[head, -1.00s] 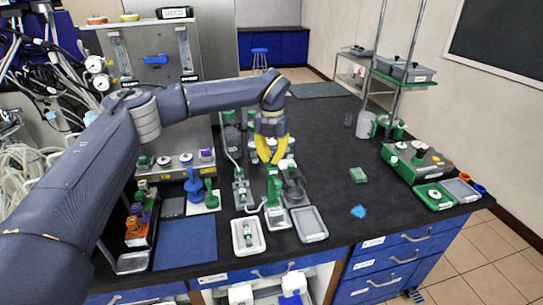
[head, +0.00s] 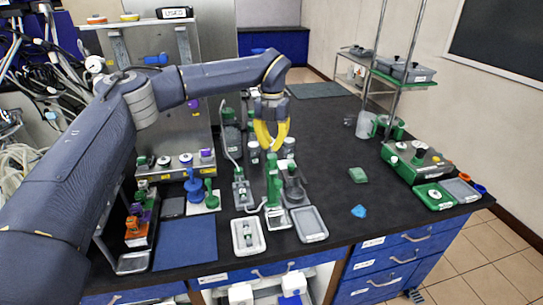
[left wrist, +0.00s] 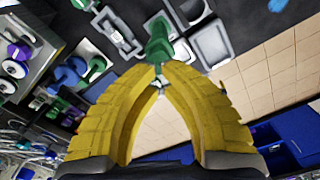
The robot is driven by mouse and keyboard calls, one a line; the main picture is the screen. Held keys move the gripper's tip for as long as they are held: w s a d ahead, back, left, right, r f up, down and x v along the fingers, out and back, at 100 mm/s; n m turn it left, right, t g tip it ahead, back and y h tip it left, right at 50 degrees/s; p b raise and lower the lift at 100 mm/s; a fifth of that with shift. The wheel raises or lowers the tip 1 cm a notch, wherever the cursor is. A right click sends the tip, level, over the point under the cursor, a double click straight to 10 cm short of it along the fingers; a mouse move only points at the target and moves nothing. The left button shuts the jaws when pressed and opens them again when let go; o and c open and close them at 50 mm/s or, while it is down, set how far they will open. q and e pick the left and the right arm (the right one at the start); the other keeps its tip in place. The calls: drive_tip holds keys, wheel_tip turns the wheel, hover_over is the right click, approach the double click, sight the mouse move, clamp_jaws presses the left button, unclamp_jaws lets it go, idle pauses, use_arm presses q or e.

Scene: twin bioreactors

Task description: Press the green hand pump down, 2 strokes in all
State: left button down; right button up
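The green hand pump (head: 273,185) stands upright on the bench near the front edge, among small trays. Its handle top is just below the tips of my left gripper (head: 270,149). The yellow fingers curve inward and their tips come together, with nothing seen held between them. In the left wrist view, the left gripper's fingertips (left wrist: 160,64) meet right at the green pump (left wrist: 158,40), which lies just past them. I cannot tell whether the tips touch the handle. My right gripper is not in view.
White and grey trays (head: 309,238) lie in front of and beside the pump. A green and a blue plunger-like piece (head: 194,187) stand to its left. A blue mat (head: 186,258) lies front left. A green-fronted device (head: 413,160) is at right. The bench behind is mostly clear.

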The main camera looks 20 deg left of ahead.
sight(272, 156)
use_arm(q)
drive_tip(key=shift+f, duration=0.15)
idle(0.4)
drive_tip(key=shift+f, duration=2.6)
drive_tip(key=shift+r, duration=2.75)
wheel_tip(272, 156, up, 6)
